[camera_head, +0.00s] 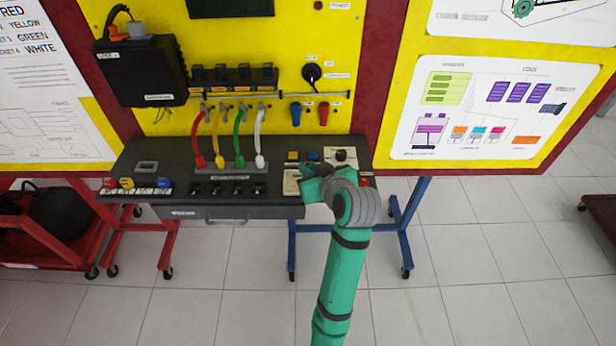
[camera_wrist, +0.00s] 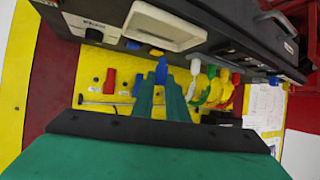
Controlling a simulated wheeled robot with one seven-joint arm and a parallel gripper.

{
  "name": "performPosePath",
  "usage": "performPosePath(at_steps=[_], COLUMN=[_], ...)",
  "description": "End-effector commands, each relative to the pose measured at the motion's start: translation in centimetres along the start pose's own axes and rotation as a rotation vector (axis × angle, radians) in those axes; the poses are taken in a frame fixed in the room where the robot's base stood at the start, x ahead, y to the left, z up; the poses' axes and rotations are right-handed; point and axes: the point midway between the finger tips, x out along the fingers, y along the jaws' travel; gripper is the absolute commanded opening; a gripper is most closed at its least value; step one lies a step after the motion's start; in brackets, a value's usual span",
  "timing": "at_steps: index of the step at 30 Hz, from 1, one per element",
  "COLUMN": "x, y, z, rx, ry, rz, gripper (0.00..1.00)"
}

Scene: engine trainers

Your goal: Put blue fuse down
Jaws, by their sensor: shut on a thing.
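The blue fuse (camera_wrist: 161,70) is between the fingertips of my gripper (camera_wrist: 160,90) in the wrist view, with its blue end past the tips. In the head view my gripper (camera_head: 308,172) is over the right part of the dark bench (camera_head: 262,211), at the pale panel (camera_head: 291,182). I cannot pick the held fuse out in the head view, and I cannot tell whether it touches the bench. A red block (camera_head: 108,183), a yellow block (camera_head: 126,183) and a blue block (camera_head: 163,182) stand at the bench's left end.
A yellow button (camera_head: 293,156), a blue button (camera_head: 313,155) and a black knob (camera_head: 341,155) are just behind my gripper. Red, yellow, green and white cables (camera_head: 238,140) rise to the left. The yellow board (camera_head: 280,50) stands behind the bench.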

Motion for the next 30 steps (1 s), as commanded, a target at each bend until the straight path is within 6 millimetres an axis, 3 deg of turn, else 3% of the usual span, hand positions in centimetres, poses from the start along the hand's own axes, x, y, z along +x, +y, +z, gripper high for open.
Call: performPosePath(at_steps=[8, 15, 29, 30], x=[2.2, 4.0, 4.3, 4.3], y=[0.3, 0.4, 0.4, 0.4], z=[1.0, 3.5, 4.1, 4.1], rx=[0.001, 0.001, 0.0, 0.0], ry=[-0.002, -0.002, 0.0, 0.0], rz=[0.0, 0.0, 0.001, 0.001], gripper=[0.0, 0.0, 0.0, 0.15])
